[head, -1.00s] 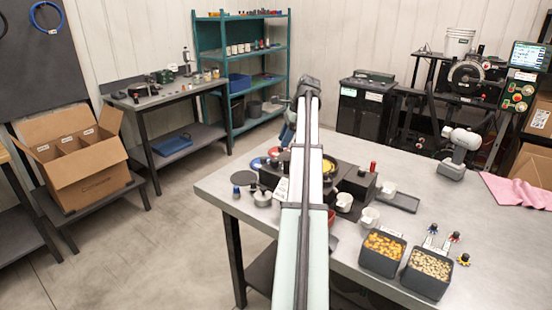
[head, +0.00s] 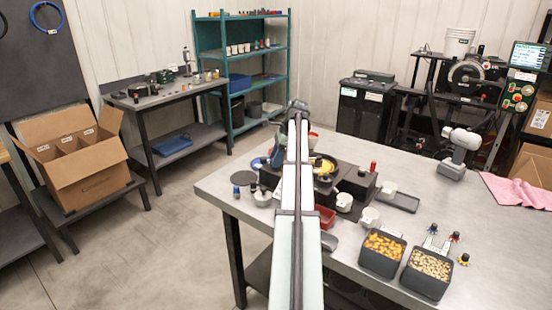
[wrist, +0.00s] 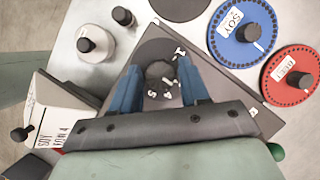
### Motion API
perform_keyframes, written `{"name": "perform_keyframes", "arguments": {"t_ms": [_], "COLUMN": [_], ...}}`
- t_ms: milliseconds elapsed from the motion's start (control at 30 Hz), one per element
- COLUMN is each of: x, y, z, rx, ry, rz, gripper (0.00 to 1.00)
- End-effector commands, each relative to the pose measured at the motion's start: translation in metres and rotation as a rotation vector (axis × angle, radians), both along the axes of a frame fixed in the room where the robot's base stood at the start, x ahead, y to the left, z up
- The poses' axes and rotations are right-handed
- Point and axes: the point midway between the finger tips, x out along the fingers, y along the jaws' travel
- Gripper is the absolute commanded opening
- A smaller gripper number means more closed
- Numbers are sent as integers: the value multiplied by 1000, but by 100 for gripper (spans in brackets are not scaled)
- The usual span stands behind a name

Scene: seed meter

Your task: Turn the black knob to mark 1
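The black knob (wrist: 160,72) shows in the wrist view on a dark plate (wrist: 158,46), with white number marks beside it, the 1 at its upper right. Which mark it points to is too small to tell. My gripper (wrist: 162,68) has its two blue fingers apart, one on each side of the knob, with small gaps visible. Whether they are down at the knob's height I cannot tell. In the head view my arm hides the knob and most of the gripper.
In the wrist view a blue SOY disc (wrist: 242,33) and a red BEET disc (wrist: 290,74) lie to the right. Two seed bins (head: 382,254) stand on the table's front.

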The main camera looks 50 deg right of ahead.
Motion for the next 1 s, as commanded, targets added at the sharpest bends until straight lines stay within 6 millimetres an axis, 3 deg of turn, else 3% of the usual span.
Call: {"name": "perform_keyframes", "arguments": {"t_ms": [433,667,1000], "x": [0,0,2], "y": [0,-1,-2], "z": [0,0,1], "rx": [0,1,1], "ry": [0,1,1], "rz": [0,29,228], "gripper": [4,4,4]}}
